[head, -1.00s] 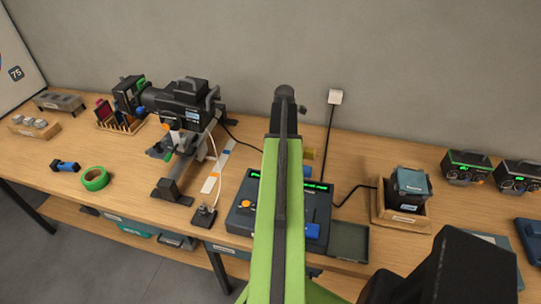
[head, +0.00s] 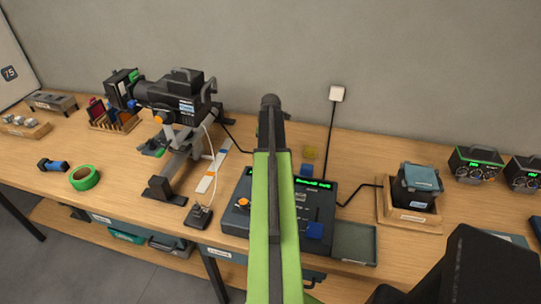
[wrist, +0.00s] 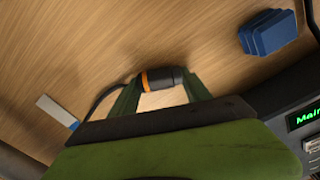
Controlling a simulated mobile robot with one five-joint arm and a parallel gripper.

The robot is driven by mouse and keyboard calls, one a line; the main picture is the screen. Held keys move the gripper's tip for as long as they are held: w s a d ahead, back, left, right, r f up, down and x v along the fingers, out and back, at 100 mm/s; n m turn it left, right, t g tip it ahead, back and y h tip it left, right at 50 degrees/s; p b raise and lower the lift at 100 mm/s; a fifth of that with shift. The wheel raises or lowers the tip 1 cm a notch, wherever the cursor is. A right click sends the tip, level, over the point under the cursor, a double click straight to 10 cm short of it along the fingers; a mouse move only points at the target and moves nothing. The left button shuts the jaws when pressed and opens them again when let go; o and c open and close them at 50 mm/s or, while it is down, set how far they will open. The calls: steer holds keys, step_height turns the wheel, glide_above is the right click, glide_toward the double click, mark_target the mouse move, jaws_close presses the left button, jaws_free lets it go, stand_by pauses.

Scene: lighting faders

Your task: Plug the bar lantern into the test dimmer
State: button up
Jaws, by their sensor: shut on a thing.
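The bar lantern (head: 178,95), a dark stage light, stands on a grey stand at the back left of the bench. Its black cable (head: 232,136) runs right and disappears behind my arm. In the wrist view my gripper (wrist: 163,80) is shut on a black plug (wrist: 168,78) with an orange ring, its cable leaving to the left. The plug lies sideways between the fingers, above bare wood. My arm hides the gripper in the head view. Two dark boxes with dials and green displays (head: 474,164) stand at the right; I cannot tell which unit is the test dimmer.
A fader console (head: 240,212) is partly behind my arm. A blue block (wrist: 268,32) lies near its edge. A small socket box (head: 199,216) with a white cable sits left of it. A grey tray (head: 355,245) and a wooden tray (head: 408,222) are to the right.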

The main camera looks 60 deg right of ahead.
steer(key=o, duration=1.4)
steer(key=shift+r, duration=0.15)
step_height(320, 180, up, 17)
steer(key=p, duration=1.7)
steer(key=shift+p, duration=0.3)
